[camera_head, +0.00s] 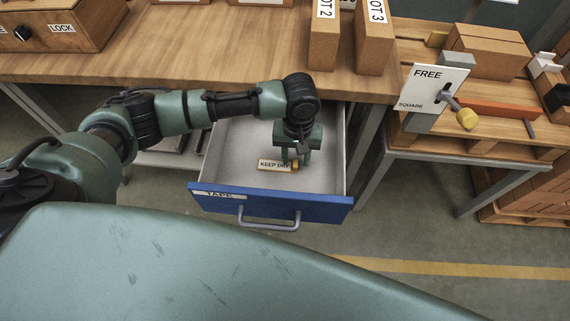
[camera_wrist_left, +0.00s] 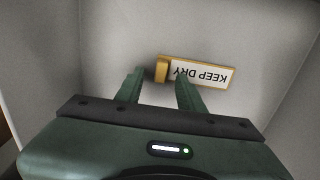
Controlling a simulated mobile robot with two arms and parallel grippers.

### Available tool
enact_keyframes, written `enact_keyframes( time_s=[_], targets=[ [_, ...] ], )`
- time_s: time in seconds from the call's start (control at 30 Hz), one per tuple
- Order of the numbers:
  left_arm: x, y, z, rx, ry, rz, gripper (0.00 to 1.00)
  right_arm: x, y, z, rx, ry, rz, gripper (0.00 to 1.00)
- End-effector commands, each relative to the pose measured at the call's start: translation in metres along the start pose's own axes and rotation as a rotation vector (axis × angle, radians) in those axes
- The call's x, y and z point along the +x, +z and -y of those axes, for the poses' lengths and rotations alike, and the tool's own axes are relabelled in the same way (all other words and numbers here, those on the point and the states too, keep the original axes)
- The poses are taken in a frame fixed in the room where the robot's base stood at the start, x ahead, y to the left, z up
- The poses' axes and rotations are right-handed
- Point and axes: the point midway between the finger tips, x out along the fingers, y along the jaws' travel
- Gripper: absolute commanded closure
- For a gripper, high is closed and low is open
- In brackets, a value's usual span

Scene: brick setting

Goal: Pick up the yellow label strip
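The label strip (camera_head: 274,164) lies flat in the open drawer; it has a pale face reading KEEP DRY, a yellow edge and a yellow block at one end. It also shows in the left wrist view (camera_wrist_left: 203,73), with its yellow end just beyond the gap between my fingertips. My left gripper (camera_head: 293,160) points down into the drawer, close to the strip's yellow end. In the left wrist view its two fingers (camera_wrist_left: 160,79) are apart, with nothing between them. I cannot tell the exact height above the drawer floor. My right gripper is not in view.
The blue drawer front (camera_head: 270,203) reads TAPE and has a grey handle (camera_head: 268,220). Drawer walls surround my gripper on both sides. The wooden worktop (camera_head: 180,50) overhangs behind. A FREE sign (camera_head: 430,85) and a side bench (camera_head: 470,142) stand to the right.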

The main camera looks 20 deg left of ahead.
Motion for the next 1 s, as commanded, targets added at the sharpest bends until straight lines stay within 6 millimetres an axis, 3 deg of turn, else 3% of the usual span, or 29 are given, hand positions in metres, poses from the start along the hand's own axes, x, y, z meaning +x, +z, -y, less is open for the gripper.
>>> enact_keyframes(
  time_s=[0.27,0.4,0.77,0.87,1.0],
  targets=[
    [0.003,0.000,0.000,0.001,0.001,-0.001,0.65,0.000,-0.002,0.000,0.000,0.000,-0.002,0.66],
    [0.003,0.000,0.000,0.001,0.001,-0.001,1.00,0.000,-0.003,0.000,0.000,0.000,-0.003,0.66],
    [0.000,0.000,-0.001,0.001,0.001,-0.001,1.00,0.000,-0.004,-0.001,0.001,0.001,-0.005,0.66],
    [-0.009,-0.001,-0.001,0.001,0.002,-0.002,1.00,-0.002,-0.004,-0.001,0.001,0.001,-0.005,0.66],
    [-0.037,-0.001,-0.001,0.001,0.004,-0.005,1.00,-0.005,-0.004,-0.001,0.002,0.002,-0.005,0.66]
  ],
)
